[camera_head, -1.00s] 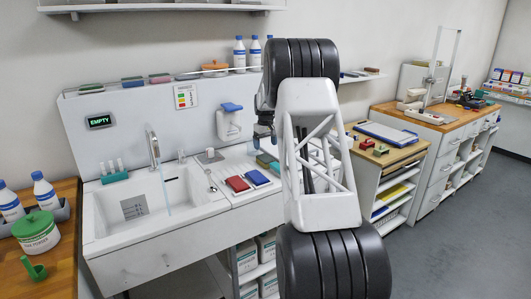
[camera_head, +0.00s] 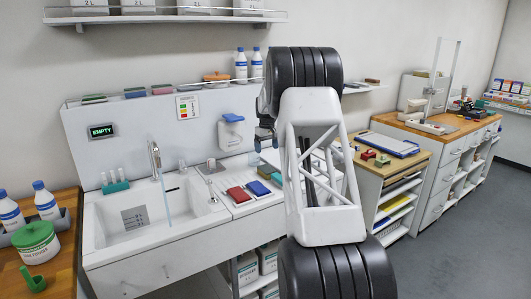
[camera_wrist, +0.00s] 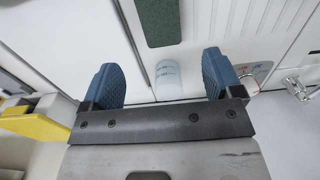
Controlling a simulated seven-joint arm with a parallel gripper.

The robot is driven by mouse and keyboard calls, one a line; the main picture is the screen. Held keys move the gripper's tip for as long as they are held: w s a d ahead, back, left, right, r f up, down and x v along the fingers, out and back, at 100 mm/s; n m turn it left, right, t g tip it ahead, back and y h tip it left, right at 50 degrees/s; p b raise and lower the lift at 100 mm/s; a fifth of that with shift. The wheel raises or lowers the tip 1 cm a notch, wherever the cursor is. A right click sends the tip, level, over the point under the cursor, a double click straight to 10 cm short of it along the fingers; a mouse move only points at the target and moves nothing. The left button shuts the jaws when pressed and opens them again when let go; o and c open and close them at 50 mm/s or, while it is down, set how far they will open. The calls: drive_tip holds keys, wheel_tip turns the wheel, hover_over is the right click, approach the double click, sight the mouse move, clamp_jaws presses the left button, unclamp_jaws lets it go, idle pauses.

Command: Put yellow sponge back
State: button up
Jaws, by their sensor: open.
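I cannot pick out a yellow sponge for certain. A yellow block (camera_wrist: 35,124) shows at the left edge of the wrist view, cut off and outside my fingers; I cannot tell what it is. My gripper (camera_wrist: 160,78) is open, with blue fingers apart and nothing between them. A dark green speckled pad (camera_wrist: 159,22) lies ahead of the fingers, cut by the top edge. A pale translucent cylinder (camera_wrist: 168,80) is just beyond the gap. In the head view my gripper (camera_head: 265,137) is small, near the sink unit's right end, partly hidden by my arm.
A white sink (camera_head: 100,240) has its tap (camera_head: 155,155) running. A red pad (camera_head: 239,195) and a blue pad (camera_head: 258,188) lie on the drainboard. Coloured blocks, including a red one (camera_head: 162,89), line the ledge above. A wooden-topped cart (camera_head: 410,163) stands right.

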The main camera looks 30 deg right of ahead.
drive_tip(key=s+a+r, duration=0.5)
drive_tip(key=s+a, duration=0.4)
drive_tip(key=a, duration=0.1)
drive_tip(key=s+a+r+t, duration=0.1)
drive_tip(key=s+a+r, duration=0.4)
drive_tip(key=s+a, duration=0.45)
drive_tip(key=s+a+r, duration=0.5)
drive_tip(key=s+a, duration=0.3)
drive_tip(key=a, duration=0.2)
drive_tip(key=s+a+f, duration=0.2)
drive_tip(key=s+a, duration=0.3)
drive_tip(key=s, duration=0.7)
drive_tip(key=s+a+f+t, duration=0.1)
drive_tip(key=s+a+f, duration=0.2)
drive_tip(key=s, duration=0.8)
drive_tip(key=s+a+f, duration=0.3)
drive_tip(key=s+a, duration=0.4)
drive_tip(key=s, duration=0.5)
drive_tip(key=shift+s+a+t, duration=0.15)
drive_tip(key=shift+s+t, duration=0.15)
drive_tip(key=shift+f, duration=0.1)
